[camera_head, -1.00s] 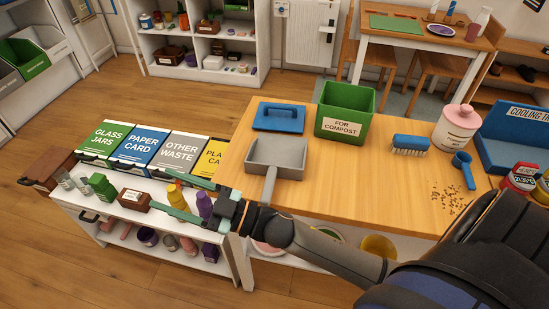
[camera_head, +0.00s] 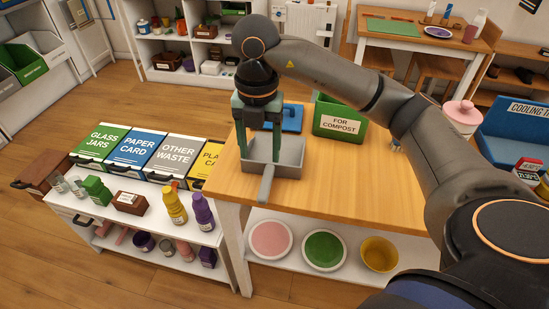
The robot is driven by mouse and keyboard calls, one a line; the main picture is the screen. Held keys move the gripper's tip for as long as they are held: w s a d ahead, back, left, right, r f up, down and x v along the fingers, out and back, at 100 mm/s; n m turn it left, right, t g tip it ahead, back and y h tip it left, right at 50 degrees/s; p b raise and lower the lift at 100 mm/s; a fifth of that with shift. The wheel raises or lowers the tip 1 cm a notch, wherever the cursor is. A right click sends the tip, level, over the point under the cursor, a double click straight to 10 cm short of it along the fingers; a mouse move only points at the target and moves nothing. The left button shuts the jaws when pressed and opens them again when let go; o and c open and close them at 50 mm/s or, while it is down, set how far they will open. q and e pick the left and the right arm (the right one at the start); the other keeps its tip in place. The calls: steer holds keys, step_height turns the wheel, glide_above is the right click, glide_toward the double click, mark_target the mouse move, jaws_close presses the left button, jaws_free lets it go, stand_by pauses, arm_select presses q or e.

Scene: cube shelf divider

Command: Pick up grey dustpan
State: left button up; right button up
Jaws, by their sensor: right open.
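The grey dustpan (camera_head: 290,162) lies on the wooden table near its left end, its handle (camera_head: 266,185) pointing to the front edge. My right gripper (camera_head: 259,156) points straight down at the pan, fingers apart and empty. One finger shows at the pan's left edge and the other in front of its middle. I cannot tell whether the fingertips touch the pan. My left gripper is out of view.
A blue flat object (camera_head: 292,117) lies just behind the dustpan, partly hidden by my gripper. A green compost bin (camera_head: 339,123) stands to its right. My right arm covers much of the table's right side. Labelled bins (camera_head: 130,145) stand to the left.

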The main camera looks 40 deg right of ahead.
mark_target(266, 182)
steer(key=f, duration=0.7)
steer(key=shift+d, duration=0.2)
steer(key=f, duration=0.4)
steer(key=shift+d+f+p, duration=0.1)
steer(key=shift+d+p, duration=0.25)
steer(key=shift+p, duration=0.05)
steer(key=shift+f, duration=0.5)
jaws_close()
steer(key=shift+r, duration=0.1)
